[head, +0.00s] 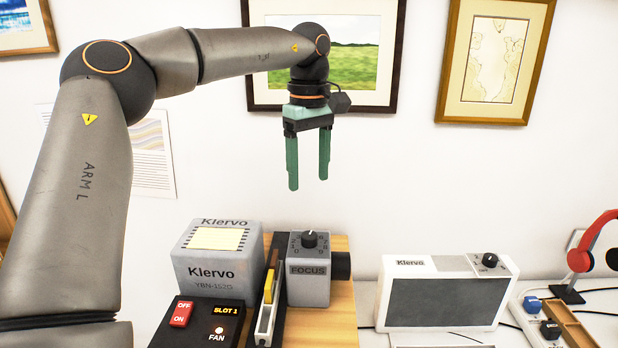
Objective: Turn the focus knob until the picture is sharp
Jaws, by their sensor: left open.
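The focus knob (310,239) is a small black dial with a scale around it, on top of a grey box (309,285) labelled FOCUS. A dark cylinder (341,265), perhaps a lens, sticks out from the box's right side. My left gripper (308,186) has green fingers that point down, open and empty, above the knob and clear of it. The white Klervo unit (445,291) at the right has a dark grey front panel (441,303); I see no picture on it. My right gripper is not in view.
A grey Klervo box (211,263) and a black panel with a red OFF/ON switch (181,313) stand left of the focus box. A slide-like yellow and white piece (266,308) sits between them. Red headphones (590,243) are at the far right.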

